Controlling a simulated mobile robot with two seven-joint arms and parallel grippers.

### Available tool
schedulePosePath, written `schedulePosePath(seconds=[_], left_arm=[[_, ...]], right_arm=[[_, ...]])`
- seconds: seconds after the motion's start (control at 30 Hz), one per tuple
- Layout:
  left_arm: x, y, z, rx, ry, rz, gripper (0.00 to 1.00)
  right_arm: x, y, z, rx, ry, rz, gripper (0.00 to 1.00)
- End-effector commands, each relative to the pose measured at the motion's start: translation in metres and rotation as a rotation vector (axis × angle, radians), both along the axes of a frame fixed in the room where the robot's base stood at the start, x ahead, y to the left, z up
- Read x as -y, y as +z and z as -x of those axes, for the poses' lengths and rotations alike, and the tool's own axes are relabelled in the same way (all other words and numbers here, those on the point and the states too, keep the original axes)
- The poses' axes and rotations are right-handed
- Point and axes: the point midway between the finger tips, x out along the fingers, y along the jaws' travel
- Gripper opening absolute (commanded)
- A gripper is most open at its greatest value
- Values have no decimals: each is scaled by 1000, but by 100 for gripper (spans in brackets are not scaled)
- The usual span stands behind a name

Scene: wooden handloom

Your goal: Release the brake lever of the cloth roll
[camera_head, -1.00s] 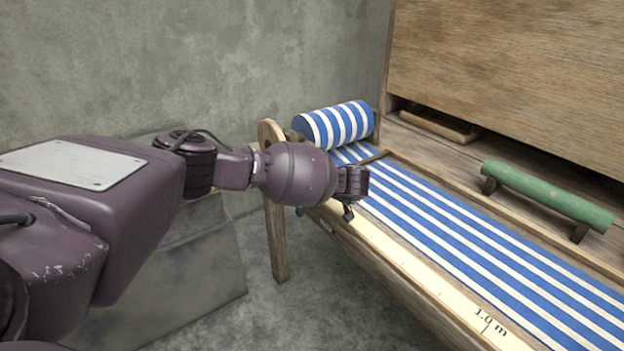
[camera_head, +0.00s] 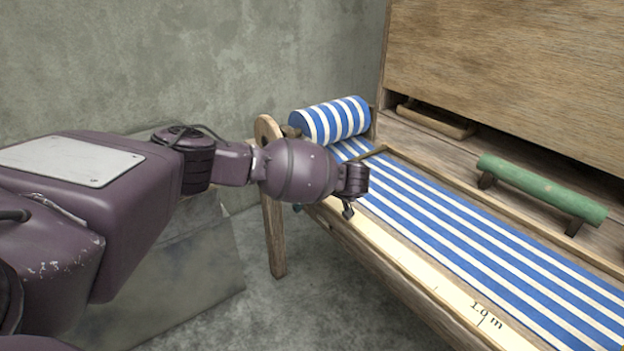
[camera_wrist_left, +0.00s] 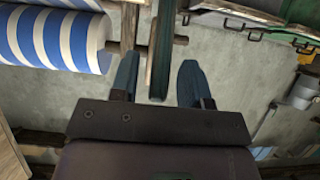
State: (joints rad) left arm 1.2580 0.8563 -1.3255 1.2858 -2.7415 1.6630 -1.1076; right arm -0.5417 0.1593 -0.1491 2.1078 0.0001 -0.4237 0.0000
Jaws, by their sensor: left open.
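The cloth roll (camera_head: 330,121), wrapped in blue and white striped cloth, sits at the far left end of the loom in the head view. It also shows at the upper left of the left wrist view (camera_wrist_left: 55,38). A dark green upright bar (camera_wrist_left: 162,42), apparently the brake lever, stands beside the roll on a wooden axle. My left gripper (camera_wrist_left: 158,62) is open, with one blue-green finger on each side of the bar's lower end. I cannot tell whether either finger touches it. My right gripper is out of view.
Striped cloth (camera_head: 450,225) runs along the loom beside a pale measuring strip (camera_head: 440,285). A wooden post (camera_head: 275,235) stands at the loom's left end. A green bar (camera_head: 540,186) lies across the right side. Grey floor (camera_head: 330,300) in front is clear.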

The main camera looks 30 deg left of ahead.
Motion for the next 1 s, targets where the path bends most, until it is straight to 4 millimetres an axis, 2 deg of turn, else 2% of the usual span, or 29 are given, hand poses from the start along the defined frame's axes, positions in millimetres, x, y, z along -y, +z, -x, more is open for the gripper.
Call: schedulePosePath(seconds=[0.03,0.23,0.5,0.7,1.0], left_arm=[[6,8,1,5,-3,0,43],[36,27,14,5,-4,1,43],[70,44,28,5,-1,0,43],[80,48,33,0,0,-1,43],[81,47,34,0,0,0,43]], right_arm=[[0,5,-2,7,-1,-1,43],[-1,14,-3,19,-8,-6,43],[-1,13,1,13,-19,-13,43],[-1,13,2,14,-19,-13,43],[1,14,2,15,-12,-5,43]])
